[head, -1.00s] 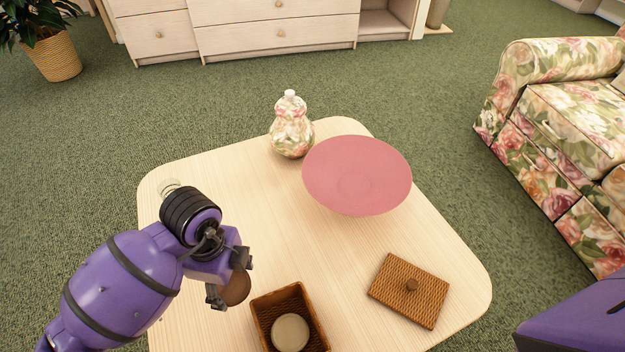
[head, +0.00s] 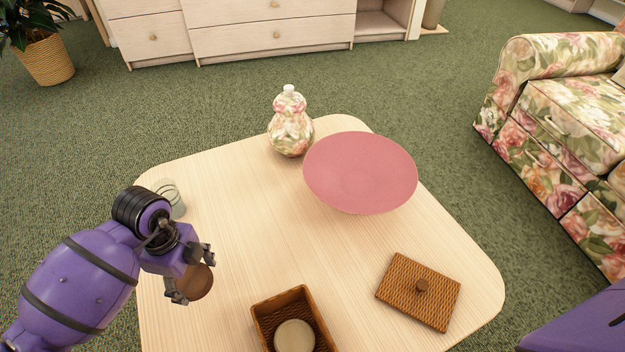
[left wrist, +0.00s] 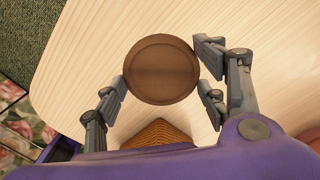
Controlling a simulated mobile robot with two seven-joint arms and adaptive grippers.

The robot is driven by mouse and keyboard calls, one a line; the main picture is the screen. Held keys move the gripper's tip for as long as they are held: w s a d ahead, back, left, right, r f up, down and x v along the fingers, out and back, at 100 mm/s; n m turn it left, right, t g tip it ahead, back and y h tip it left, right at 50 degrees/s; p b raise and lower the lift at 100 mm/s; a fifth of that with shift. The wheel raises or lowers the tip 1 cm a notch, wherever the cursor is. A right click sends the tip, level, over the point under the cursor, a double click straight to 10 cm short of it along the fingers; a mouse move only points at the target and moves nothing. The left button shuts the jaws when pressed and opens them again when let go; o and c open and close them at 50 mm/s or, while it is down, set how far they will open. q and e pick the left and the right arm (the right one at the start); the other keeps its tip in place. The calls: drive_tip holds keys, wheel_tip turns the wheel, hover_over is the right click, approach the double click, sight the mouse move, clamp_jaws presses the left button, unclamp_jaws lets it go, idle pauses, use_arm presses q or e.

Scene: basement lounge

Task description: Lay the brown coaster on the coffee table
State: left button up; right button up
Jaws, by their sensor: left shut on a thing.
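The brown coaster (head: 198,282) is a round disc held by my left gripper (head: 193,272) over the left part of the coffee table (head: 235,225). In the left wrist view the coaster (left wrist: 161,69) sits between the fingers of the left gripper (left wrist: 161,85), which are shut on its edges. The pale wooden table top (left wrist: 85,70) shows behind it. I cannot tell the exact gap between coaster and table. My right gripper is not in view.
A wicker basket (head: 262,312) with a pale round thing (head: 294,337) inside stands at the front. Its wicker lid (head: 395,292) lies to the right. A pink bowl (head: 360,172), a floral jar (head: 290,125) and a clear glass (head: 172,195) stand on the table. The middle-left is clear.

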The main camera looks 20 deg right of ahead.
sight(188, 284)
use_arm(q)
drive_tip(key=f, duration=0.1)
drive_tip(key=w+a+f+b, duration=0.1)
drive_tip(key=w+a+f, duration=0.1)
drive_tip(key=f, duration=0.1)
drive_tip(key=shift+w+a, duration=0.1)
drive_tip(key=shift+w, duration=0.1)
wheel_tip(188, 284, down, 3)
drive_tip(key=shift+f+b, duration=0.15)
drive_tip(key=shift+b, duration=0.7)
drive_tip(key=o, duration=0.9)
drive_tip(key=shift+o, duration=0.2)
wheel_tip(188, 284, up, 12)
drive_tip(key=p, duration=0.4)
